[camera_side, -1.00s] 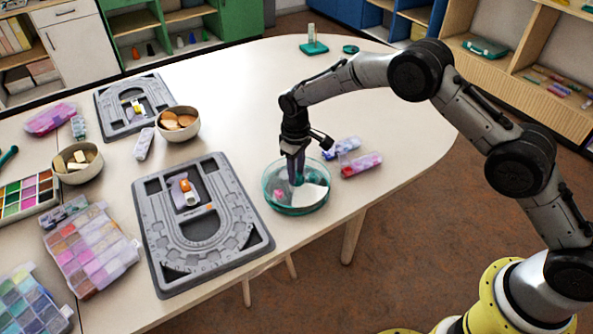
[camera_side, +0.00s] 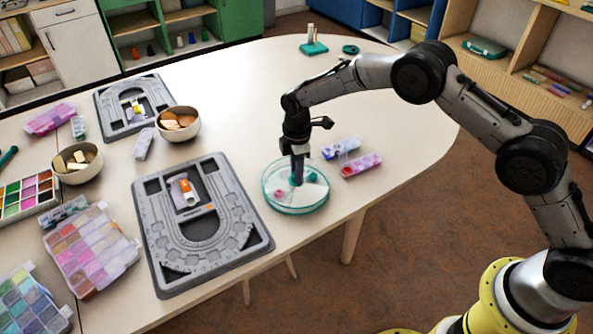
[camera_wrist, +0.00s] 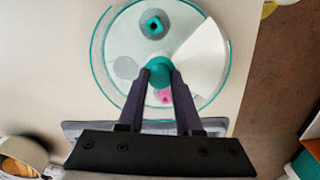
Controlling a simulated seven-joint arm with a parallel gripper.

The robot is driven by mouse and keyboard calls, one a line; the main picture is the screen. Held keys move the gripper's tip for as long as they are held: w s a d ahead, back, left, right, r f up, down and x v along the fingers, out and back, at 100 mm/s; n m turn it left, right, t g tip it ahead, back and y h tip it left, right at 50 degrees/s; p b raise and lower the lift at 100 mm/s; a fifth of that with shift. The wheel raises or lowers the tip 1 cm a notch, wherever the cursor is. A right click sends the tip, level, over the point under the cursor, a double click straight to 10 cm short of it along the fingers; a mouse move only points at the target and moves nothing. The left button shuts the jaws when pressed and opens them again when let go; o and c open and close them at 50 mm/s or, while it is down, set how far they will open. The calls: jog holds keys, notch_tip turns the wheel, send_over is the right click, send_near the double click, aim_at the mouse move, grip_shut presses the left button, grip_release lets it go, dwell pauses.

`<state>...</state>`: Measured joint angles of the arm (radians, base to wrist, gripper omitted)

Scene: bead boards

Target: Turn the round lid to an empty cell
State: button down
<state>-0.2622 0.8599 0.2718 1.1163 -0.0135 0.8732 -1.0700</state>
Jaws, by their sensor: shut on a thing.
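The round clear dish with a teal rim (camera_side: 296,208) stands near the table's front edge; it also shows in the wrist view (camera_wrist: 110,88). Its round lid has a teal centre knob (camera_wrist: 159,66) and a pale wedge (camera_wrist: 207,52) at the right in the wrist view. My gripper (camera_side: 297,178) points down over the lid, its fingers (camera_wrist: 160,76) shut on the knob. Through the lid I see a pink item (camera_wrist: 163,96) near the fingers, a teal-and-grey item (camera_wrist: 155,25) at the top, and a grey round patch (camera_wrist: 126,67) at left. My fingers hide part of the lid.
A grey bead board (camera_side: 160,262) lies left of the dish, another (camera_side: 104,112) farther back. Two small bead boxes (camera_side: 341,147) (camera_side: 361,165) lie right of the dish. Bowls (camera_side: 180,123) (camera_side: 77,162) stand at the left.

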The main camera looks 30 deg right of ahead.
jog(key=n, duration=0.5)
jog(key=shift+n, duration=0.3)
jog(key=n, duration=1)
jog(key=shift+d+n, duration=0.1)
jog(key=shift+n, duration=2.5)
jog(key=c, duration=0.6)
grip_release()
